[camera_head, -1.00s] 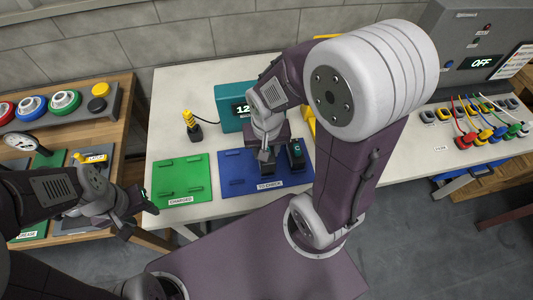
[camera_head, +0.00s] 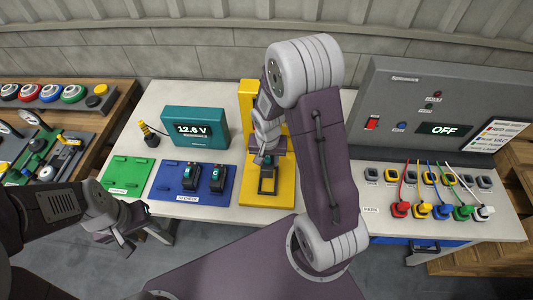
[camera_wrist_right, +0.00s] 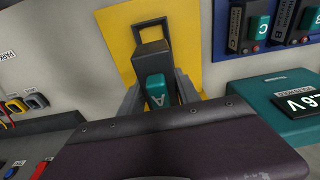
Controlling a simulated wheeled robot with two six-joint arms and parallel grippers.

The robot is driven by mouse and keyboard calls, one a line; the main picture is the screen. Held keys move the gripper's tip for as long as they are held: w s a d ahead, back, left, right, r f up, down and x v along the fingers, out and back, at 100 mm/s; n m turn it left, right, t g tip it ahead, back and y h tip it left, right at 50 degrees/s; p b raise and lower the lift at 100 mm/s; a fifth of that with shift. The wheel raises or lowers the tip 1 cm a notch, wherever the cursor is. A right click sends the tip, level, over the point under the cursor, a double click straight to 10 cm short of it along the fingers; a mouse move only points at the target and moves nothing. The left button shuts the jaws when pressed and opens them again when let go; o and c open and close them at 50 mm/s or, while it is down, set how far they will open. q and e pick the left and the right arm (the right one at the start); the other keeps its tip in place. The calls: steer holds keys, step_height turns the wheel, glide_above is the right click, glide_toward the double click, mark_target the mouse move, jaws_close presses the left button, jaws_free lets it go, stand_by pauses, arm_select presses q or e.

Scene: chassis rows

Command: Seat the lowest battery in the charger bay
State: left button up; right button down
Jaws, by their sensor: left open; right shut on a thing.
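My right gripper (camera_head: 265,158) is over the yellow charger (camera_head: 252,196), shut on battery A. In the right wrist view battery A (camera_wrist_right: 156,90) is dark with a teal part and sits between the fingers. The charger's dark bay frame (camera_head: 267,184) lies just in front of the gripper; it also shows in the wrist view (camera_wrist_right: 150,24), beyond the battery. Battery A appears short of the frame, but its height above the charger is unclear. Batteries B (camera_head: 190,176) and C (camera_head: 217,179) stand on the blue mat (camera_head: 178,194). My left gripper (camera_head: 130,228) is open and empty at the table's front left.
A teal voltmeter (camera_head: 194,127) reading 12.8 V stands behind the blue mat. The green mat (camera_head: 128,173) left of it holds no battery. A grey power supply (camera_head: 430,110) showing OFF, with coloured plugs (camera_head: 442,211), is at the right.

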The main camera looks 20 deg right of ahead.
steer(key=shift+s+r, duration=0.1)
steer(key=shift+s, duration=0.25)
steer(key=shift+a+p, duration=0.15)
steer(key=shift+p, duration=0.25)
steer(key=shift+a, duration=0.1)
steer(key=shift+d+f+b, duration=0.2)
steer(key=shift+f+b, duration=0.15)
steer(key=shift+f, duration=0.05)
steer(key=shift+s+f+b, duration=0.1)
steer(key=shift+f+b, duration=0.2)
steer(key=shift+f, duration=0.05)
arm_select(q)
steer(key=f+b, duration=0.4)
steer(key=shift+w+a+f+b, duration=0.25)
steer(key=shift+a+f+b, duration=0.05)
steer(key=shift+a, duration=0.1)
arm_select(e)
glide_above(268, 180)
step_height(268, 180, down, 6)
steer(key=shift+d+r, duration=0.1)
steer(key=shift+r, duration=0.15)
arm_select(q)
steer(key=shift+f, duration=0.2)
steer(key=shift+f+b, duration=0.15)
steer(key=shift+b, duration=0.2)
arm_select(e)
steer(key=shift+f, duration=0.1)
